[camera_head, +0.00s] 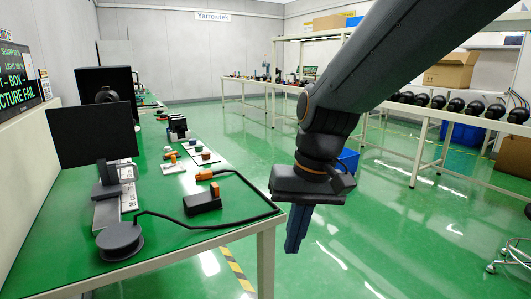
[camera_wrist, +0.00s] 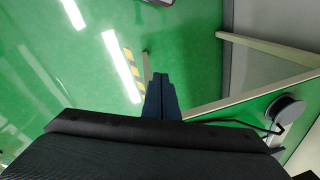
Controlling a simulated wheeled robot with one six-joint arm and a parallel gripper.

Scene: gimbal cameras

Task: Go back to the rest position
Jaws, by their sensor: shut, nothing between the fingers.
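My gripper (camera_head: 297,229) hangs from my dark arm and points down. It is to the right of the green workbench (camera_head: 157,262), past the bench's near right corner, over open green floor. In the wrist view my gripper (camera_wrist: 161,78) shows its dark blue fingers close together, with nothing visible between them. The bench's corner and leg are to the right of the fingers in that view.
On the bench stand a black monitor (camera_head: 93,133), a dark round spool (camera_head: 119,240) with a black cable, and a black-and-orange block (camera_head: 202,201). A long rack (camera_head: 446,117) with several dark round parts is at the right. The green floor (camera_head: 359,240) between is largely clear.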

